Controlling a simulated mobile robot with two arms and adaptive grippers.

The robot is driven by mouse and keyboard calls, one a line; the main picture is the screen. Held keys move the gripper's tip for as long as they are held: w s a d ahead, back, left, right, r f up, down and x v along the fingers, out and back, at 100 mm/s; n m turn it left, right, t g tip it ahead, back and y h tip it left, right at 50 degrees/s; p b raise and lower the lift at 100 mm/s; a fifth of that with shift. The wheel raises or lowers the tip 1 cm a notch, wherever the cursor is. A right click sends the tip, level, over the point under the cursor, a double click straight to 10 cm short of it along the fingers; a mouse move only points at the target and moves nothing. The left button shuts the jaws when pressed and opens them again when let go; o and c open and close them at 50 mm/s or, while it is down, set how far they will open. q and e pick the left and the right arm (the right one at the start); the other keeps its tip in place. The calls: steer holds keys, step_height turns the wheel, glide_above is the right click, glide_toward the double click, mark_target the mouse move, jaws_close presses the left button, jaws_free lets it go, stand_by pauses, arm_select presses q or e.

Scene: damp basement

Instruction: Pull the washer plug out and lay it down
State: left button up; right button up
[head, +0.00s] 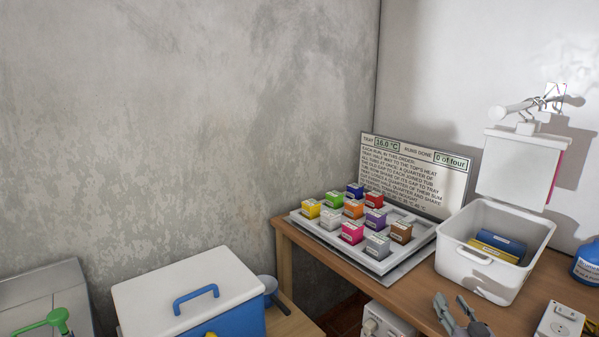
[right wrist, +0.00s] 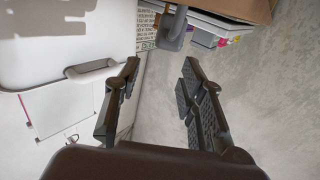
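A white socket box (head: 388,322) with a round fitting on its face shows at the bottom of the head view, below the table's front edge. I cannot tell whether the fitting is the washer plug. A second white box (head: 560,322) with dark marks lies on the table at the lower right. My right gripper (head: 461,317) is above the table between these two, cut off by the frame's bottom. In the right wrist view my right gripper (right wrist: 160,100) has its fingers wide apart with nothing between them. My left gripper is not in view.
A grey tray (head: 376,263) of coloured blocks and a white bin (head: 468,270) stand on the wooden table (head: 420,295). A text board (head: 430,170) stands behind. A blue bottle (head: 588,263) is at the right edge. A blue cooler (head: 190,295) with white lid is at lower left.

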steer(key=shift+o, duration=0.7)
steer(key=shift+s, duration=0.1)
